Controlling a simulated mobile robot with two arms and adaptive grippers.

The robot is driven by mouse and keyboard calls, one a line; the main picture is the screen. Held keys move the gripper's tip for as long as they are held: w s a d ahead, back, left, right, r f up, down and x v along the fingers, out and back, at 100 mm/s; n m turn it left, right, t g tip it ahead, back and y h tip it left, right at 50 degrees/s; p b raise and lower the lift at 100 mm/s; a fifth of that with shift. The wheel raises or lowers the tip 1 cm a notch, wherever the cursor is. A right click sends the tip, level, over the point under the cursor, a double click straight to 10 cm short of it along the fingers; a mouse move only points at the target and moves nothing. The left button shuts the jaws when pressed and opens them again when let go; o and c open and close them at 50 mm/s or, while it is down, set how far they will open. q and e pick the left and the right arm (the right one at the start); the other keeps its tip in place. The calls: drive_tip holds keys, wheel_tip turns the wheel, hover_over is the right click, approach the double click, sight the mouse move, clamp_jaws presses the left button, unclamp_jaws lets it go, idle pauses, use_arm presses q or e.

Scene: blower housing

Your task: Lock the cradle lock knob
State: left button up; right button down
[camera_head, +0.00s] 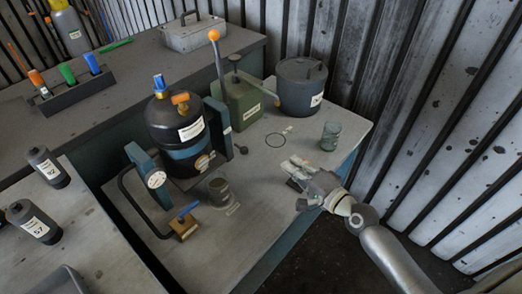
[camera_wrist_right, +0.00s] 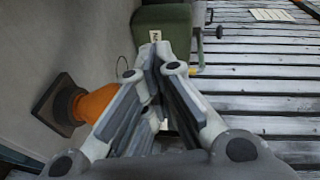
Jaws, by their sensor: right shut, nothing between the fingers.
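The dark blower housing (camera_head: 172,128) with a blue band sits upright between two blue cradle brackets, left (camera_head: 150,175) and right (camera_head: 218,127). A small dark knob (camera_head: 243,149) shows beside the right bracket; I cannot tell for sure that it is the cradle lock knob. My right gripper (camera_head: 290,172) is over the right part of the bench, well apart from the cradle. In the right wrist view its fingers (camera_wrist_right: 150,62) are together and empty. My left gripper is not in view.
A green box (camera_head: 241,103) with an orange-tipped lever and a dark lidded pot (camera_head: 301,86) stand behind. A glass jar (camera_head: 330,135) is near the bench's right corner. A brass block with blue handle (camera_head: 184,225) is at the front. An orange dark-based object (camera_wrist_right: 85,105) is beside the fingers.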

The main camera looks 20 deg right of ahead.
sight(240, 148)
drive_tip(key=w+a+f+p, duration=0.1)
drive_tip(key=w+a+f, duration=0.1)
drive_tip(key=w+a, duration=0.4)
drive_tip(key=x, duration=0.3)
drive_tip(key=shift+w+d+r, duration=0.15)
drive_tip(key=shift+w+r, duration=0.05)
drive_tip(key=shift+r, duration=0.05)
drive_tip(key=shift+w, duration=0.1)
drive_tip(key=shift+w+a, duration=0.85)
drive_tip(key=shift+w, duration=0.3)
drive_tip(key=shift+r, duration=0.1)
